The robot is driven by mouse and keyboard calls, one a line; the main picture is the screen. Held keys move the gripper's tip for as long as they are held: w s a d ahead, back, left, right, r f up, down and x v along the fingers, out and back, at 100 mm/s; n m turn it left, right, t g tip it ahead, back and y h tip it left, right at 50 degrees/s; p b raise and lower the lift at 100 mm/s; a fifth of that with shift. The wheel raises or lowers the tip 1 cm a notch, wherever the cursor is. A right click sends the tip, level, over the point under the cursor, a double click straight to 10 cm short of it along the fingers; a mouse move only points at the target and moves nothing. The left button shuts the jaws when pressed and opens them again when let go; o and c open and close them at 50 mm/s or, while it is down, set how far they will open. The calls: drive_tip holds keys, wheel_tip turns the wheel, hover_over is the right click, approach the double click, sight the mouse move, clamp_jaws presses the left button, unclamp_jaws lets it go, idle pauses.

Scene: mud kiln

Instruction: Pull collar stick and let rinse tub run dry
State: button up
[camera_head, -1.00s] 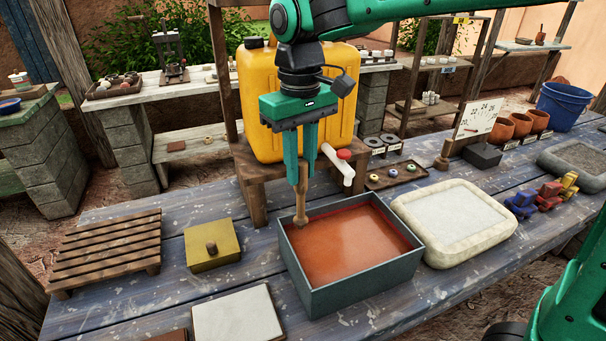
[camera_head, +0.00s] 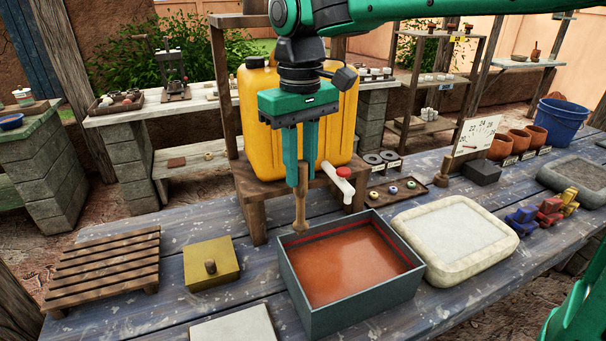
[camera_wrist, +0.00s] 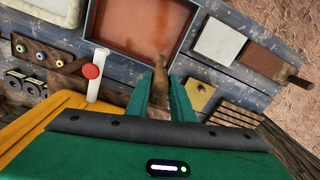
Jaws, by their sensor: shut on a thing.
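My gripper (camera_head: 301,180) is shut on the wooden collar stick (camera_head: 301,207), which hangs upright with its thicker end down. In the wrist view the stick (camera_wrist: 160,72) sits between my two green fingers. Its lower end shows by the back left corner of the rinse tub; I cannot tell whether they touch. The rinse tub (camera_head: 362,309) is a grey rectangular box on the blue table. Orange-red liquid (camera_head: 350,268) covers its bottom, with a band of red-stained inner wall above it. The tub also shows in the wrist view (camera_wrist: 110,45).
A yellow jerrycan (camera_head: 258,100) with a white, red-knobbed tap (camera_head: 342,180) stands on a wooden stand behind. A pale basin (camera_head: 455,232) is right of the tub. An olive block with a knob (camera_head: 210,264) and slatted rack (camera_head: 105,265) are left.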

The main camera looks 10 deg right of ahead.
drive_tip(key=shift+r, duration=4.65)
